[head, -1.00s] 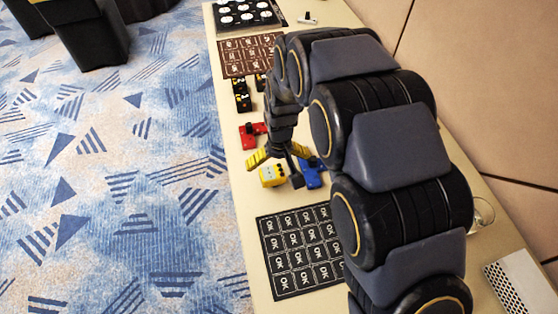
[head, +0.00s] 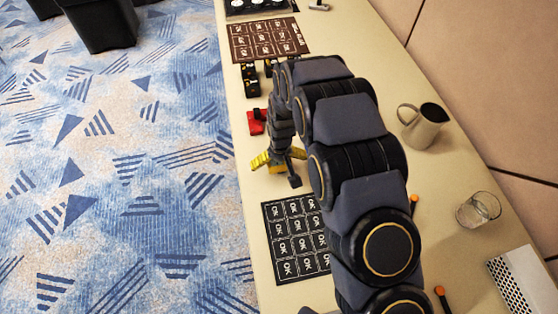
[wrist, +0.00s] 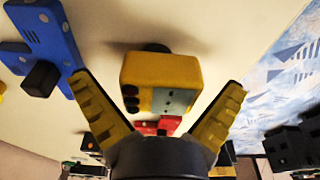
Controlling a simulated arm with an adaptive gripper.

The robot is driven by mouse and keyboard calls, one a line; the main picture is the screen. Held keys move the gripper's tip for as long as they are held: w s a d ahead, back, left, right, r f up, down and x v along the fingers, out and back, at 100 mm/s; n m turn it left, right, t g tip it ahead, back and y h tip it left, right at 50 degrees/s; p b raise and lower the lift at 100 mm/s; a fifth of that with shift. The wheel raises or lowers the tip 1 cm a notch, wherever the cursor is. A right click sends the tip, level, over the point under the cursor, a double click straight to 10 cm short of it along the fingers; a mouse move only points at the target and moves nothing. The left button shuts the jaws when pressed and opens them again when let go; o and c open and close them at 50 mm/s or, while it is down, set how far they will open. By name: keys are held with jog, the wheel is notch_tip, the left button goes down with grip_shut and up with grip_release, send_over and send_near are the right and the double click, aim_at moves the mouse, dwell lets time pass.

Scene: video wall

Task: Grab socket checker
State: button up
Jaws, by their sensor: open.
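The socket checker, a small yellow box with a grey-blue face and dark round spots, sits between my fingers in the wrist view (wrist: 165,80). In the head view only a little of the yellow checker (head: 277,168) shows beneath my gripper. My gripper (wrist: 159,82) is open, with one yellow ribbed finger on each side of the checker and gaps visible on both sides. In the head view my gripper (head: 279,158) is low over the table, just beyond the black OK mat.
A blue device (wrist: 42,45) lies left of my fingers in the wrist view. A red device (head: 257,122) and black devices (head: 250,80) stand farther along the table. The OK mat (head: 285,265) lies nearer. A mug (head: 423,128) and glass (head: 478,210) stand right.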

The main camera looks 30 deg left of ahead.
jog(key=c, duration=1.1)
jog(key=shift+c, duration=0.2)
jog(key=shift+r, duration=0.15)
